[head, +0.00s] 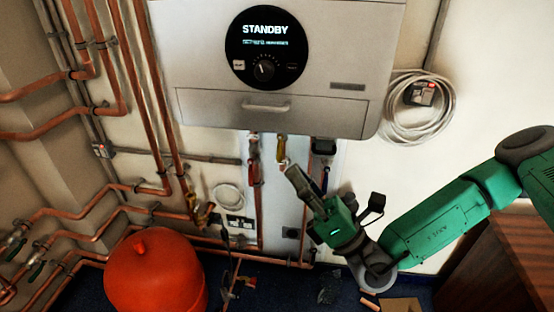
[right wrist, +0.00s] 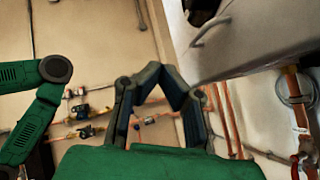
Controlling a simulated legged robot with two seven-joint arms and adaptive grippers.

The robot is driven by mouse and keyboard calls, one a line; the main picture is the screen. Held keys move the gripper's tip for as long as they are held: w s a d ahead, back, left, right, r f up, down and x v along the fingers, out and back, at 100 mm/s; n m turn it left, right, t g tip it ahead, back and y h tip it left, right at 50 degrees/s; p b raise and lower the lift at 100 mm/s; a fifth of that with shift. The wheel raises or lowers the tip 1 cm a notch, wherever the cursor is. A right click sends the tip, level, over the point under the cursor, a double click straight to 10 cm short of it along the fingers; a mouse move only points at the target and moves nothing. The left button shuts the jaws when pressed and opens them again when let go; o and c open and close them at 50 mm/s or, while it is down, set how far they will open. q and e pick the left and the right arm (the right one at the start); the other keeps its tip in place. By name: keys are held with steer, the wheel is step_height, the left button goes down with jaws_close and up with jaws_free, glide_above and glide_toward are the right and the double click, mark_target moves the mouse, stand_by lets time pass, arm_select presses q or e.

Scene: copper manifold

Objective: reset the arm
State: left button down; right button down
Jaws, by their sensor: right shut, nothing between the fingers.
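My right arm comes in from the right in the head view. Its gripper (head: 292,172) is shut and empty, with the fingers pointing up and left, just below the boiler's pipe connections. In the right wrist view the fingers of this gripper (right wrist: 160,72) meet at their tips, with nothing between them. My left gripper is in neither view. A green arm link of mine shows at the left of the right wrist view.
A white boiler (head: 330,75) reading STANDBY hangs above the gripper. Copper pipes (head: 130,75) line the left wall. A red tank (head: 153,275) stands lower left; a coiled cable (head: 390,125) hangs right.

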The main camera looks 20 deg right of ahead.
steer(key=s+a+f+n+g+y+b, duration=0.1)
steer(key=s+a+f+n+g+y, duration=0.3)
steer(key=s+a+n+g, duration=0.4)
steer(key=s+a+f+n+g+y+b, duration=0.2)
steer(key=s+a+f+n+g+y, duration=0.3)
steer(key=g, duration=0.4)
steer(key=s+f+n+g+h+b, duration=0.3)
steer(key=s+f+n+g+h, duration=0.9)
steer(key=s+f, duration=0.55)
steer(key=s+d+f+n+h+b, duration=0.3)
steer(key=d+f+n+h, duration=0.2)
steer(key=d+f+h, duration=0.5)
steer(key=w+d+f+n+t+h+b, duration=0.2)
steer(key=w+d+f+n+t, duration=0.3)
steer(key=w+d, duration=0.6)
step_height(320, 180, down, 3)
steer(key=w+t, duration=0.2)
steer(key=t, duration=0.1)
steer(key=shift+w+n, duration=0.15)
steer(key=shift+n, duration=0.15)
